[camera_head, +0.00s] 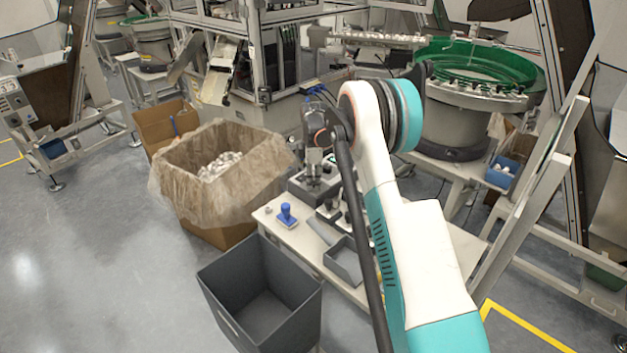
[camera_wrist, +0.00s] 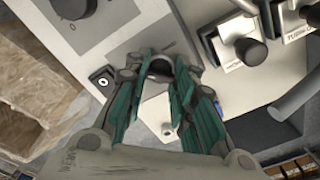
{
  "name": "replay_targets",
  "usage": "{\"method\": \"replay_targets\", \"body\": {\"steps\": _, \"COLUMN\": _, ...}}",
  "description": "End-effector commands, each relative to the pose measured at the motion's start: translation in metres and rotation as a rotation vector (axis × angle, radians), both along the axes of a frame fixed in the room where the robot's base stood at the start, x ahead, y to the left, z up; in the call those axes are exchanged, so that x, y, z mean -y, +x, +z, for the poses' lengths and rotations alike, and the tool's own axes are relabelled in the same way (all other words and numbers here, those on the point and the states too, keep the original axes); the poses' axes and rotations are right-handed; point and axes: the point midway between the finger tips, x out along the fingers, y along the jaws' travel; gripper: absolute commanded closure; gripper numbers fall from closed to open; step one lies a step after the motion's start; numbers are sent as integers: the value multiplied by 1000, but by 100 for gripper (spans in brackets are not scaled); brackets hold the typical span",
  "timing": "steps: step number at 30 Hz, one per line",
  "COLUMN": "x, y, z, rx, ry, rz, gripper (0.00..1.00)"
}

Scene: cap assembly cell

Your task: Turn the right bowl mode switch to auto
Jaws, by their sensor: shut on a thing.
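My gripper (camera_wrist: 160,72) is shut on a small dark switch knob (camera_wrist: 160,66) at the lower edge of a grey control box (camera_wrist: 130,30) in the wrist view. The fingers cover most of this knob, so its pointing direction and label cannot be read. In the head view my gripper (camera_head: 314,178) is over the control boxes on the bench, partly hidden by my arm.
Another box with black knobs (camera_wrist: 250,50) is close on the right. A larger black knob (camera_wrist: 75,8) is at upper left. A blue-handled stamp (camera_head: 286,214) and grey trays (camera_head: 343,262) share the bench (camera_head: 290,238). A dark bin (camera_head: 262,300) stands in front; a lined carton (camera_head: 215,185) is left.

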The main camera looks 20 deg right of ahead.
Motion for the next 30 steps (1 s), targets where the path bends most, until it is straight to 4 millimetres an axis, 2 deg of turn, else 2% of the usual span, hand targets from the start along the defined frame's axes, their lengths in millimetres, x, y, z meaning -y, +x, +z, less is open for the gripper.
{"method": "replay_targets", "body": {"steps": 1, "x": 1, "y": 0, "z": 0, "rx": 1, "ry": -1, "rz": 0, "gripper": 72}}
{"method": "replay_targets", "body": {"steps": 3, "x": 1, "y": 0, "z": 0, "rx": 1, "ry": -1, "rz": -1, "gripper": 56}}
{"method": "replay_targets", "body": {"steps": 13, "x": 0, "y": 0, "z": 1, "rx": 1, "ry": 0, "rz": -1, "gripper": 55}}
{"method": "replay_targets", "body": {"steps": 17, "x": 0, "y": 0, "z": 8, "rx": 1, "ry": 0, "rz": -1, "gripper": 55}}
{"method": "replay_targets", "body": {"steps": 20, "x": 0, "y": 0, "z": 23, "rx": 1, "ry": 0, "rz": -1, "gripper": 55}}
{"method": "replay_targets", "body": {"steps": 30, "x": 1, "y": 0, "z": 90, "rx": 0, "ry": -1, "rz": -1, "gripper": 55}}
